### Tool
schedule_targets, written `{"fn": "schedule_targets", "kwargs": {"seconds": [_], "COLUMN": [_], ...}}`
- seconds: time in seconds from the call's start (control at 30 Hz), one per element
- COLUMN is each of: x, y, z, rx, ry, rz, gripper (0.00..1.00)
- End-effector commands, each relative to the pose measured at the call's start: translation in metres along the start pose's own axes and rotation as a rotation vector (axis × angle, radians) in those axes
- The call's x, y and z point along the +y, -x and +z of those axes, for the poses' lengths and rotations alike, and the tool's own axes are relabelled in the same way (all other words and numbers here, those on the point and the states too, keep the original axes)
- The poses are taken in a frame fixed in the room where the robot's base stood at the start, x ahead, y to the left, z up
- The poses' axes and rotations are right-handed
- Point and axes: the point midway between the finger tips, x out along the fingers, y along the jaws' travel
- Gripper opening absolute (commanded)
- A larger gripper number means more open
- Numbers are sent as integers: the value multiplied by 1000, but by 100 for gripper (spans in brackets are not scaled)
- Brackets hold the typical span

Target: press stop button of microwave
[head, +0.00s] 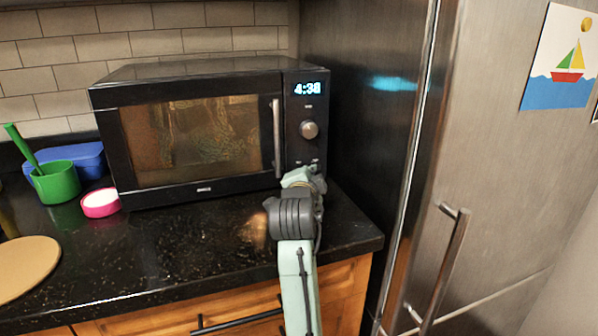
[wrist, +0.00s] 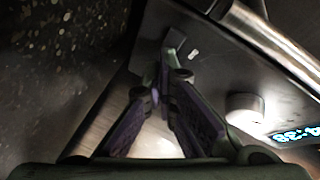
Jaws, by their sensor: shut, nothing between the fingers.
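The black microwave (head: 190,150) stands on the counter with its door shut. Its right-hand panel has a lit display (head: 308,88), a round knob (head: 309,130) and small markings below it, partly hidden by my gripper (head: 312,178). My gripper is shut and empty, at the lower part of the panel. In the wrist view, my fingertips (wrist: 166,72) are close to the panel's lower end, beside a grey rectangular patch (wrist: 146,57) and a small light mark (wrist: 193,54). I cannot tell which is the stop button, or whether the tips touch the panel.
The door handle (head: 277,138) is just left of the panel. The steel fridge (head: 365,130) stands close on the right. A green cup (head: 57,183), a pink-rimmed bowl (head: 100,203) and a blue box (head: 88,158) are at left. The counter (head: 180,245) in front is clear.

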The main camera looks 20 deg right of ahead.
Motion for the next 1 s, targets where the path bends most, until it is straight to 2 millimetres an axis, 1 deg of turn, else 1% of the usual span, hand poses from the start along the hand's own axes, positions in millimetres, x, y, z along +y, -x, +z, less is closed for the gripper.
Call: {"fn": "schedule_targets", "kwargs": {"seconds": [0.67,1.0], "x": [-3,-2], "y": [-6,-4], "z": [3,2], "rx": [-1,-1], "ry": [0,0], "rz": [0,-1], "gripper": [0,0]}}
